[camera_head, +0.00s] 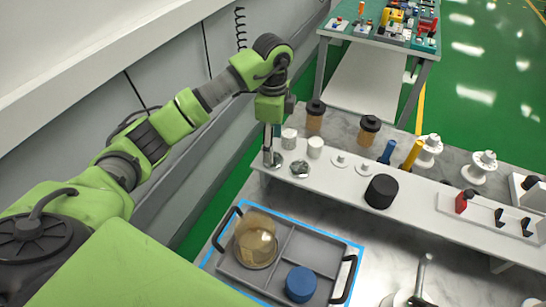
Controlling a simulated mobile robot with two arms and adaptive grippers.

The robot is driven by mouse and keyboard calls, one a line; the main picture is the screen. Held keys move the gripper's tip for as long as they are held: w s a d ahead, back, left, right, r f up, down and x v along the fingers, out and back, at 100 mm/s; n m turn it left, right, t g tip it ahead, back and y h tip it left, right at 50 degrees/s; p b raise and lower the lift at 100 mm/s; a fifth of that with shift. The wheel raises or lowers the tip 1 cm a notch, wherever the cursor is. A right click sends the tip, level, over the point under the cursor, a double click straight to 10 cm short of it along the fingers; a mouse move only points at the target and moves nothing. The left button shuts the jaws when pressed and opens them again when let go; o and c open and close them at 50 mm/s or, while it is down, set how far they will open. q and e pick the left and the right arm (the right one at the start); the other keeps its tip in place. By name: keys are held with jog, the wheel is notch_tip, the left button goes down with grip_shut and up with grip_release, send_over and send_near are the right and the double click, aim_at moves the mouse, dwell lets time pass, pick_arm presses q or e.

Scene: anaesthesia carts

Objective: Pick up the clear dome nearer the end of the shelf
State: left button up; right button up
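My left gripper (272,146) points down at the left end of the raised white shelf (330,189). A small shiny grey round piece (272,161) shows at its fingertips. It may be a clear dome, but it is too small and too covered to be sure. Whether the fingers are shut on it cannot be told. A second shiny, see-through round piece (300,168) stands on the shelf just right of the gripper, apart from it. My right gripper is not in view.
Two white cylinders (315,148) (289,139) stand close behind the gripper. A black cylinder (381,191) sits farther right on the shelf. Below is a grey tray (287,237) with an amber see-through dome (256,242) and a blue round piece (300,284). Brown-bodied jars (368,134) stand behind the shelf.

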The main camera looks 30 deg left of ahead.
pick_arm(q)
jog(key=f+p, duration=0.2)
jog(key=f, duration=0.2)
jog(key=shift+d+f, duration=0.15)
jog(key=shift+d, duration=0.05)
jog(key=shift+f, duration=0.3)
jog(key=c, duration=1.2)
jog(key=shift+r, duration=0.1)
